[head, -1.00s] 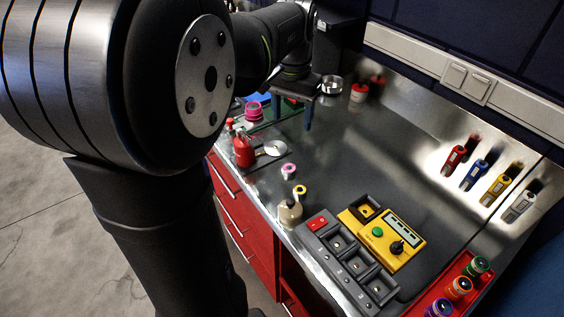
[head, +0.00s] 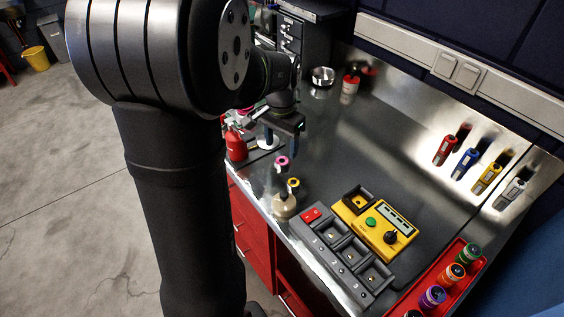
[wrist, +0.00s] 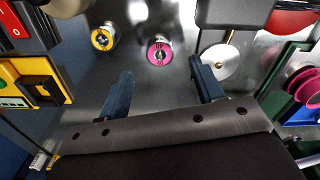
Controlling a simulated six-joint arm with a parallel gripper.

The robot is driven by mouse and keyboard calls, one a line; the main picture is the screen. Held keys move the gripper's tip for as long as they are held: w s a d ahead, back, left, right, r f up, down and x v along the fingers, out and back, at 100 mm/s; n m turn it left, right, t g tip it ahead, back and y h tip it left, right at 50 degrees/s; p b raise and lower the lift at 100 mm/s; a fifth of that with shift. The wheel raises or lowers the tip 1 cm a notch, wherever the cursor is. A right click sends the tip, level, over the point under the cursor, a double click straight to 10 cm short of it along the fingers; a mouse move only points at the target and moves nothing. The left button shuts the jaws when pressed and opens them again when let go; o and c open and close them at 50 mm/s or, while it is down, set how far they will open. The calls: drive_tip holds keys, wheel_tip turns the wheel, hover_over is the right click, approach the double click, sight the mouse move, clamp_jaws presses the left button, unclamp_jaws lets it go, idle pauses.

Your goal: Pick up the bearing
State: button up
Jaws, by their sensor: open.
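A small pink-ringed metal cylinder (head: 282,161) with a dark centre stands on the grey bench near its front edge; it may be the bearing. It also shows in the wrist view (wrist: 160,51), just beyond the gap between my fingers. A similar yellow-ringed one (head: 293,183) is close by, left of the pink one in the wrist view (wrist: 103,38). Which of them is the bearing I cannot tell for sure. My gripper (head: 285,138) is open and empty above the bench, on the far side of the pink piece. Its blue fingers (wrist: 161,75) are spread apart.
A beige round-bodied object (head: 284,207) stands beside the yellow piece. A grey slotted unit (head: 325,247) and a yellow device (head: 385,235) lie nearer. A red bottle (head: 236,146) and a silver disc (wrist: 222,62) are beside my gripper.

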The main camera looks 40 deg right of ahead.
sight(282, 156)
drive_tip(key=shift+d+f, duration=0.1)
drive_tip(key=shift+f, duration=2.55)
drive_tip(key=c, duration=1.1)
drive_tip(key=shift+r, duration=0.1)
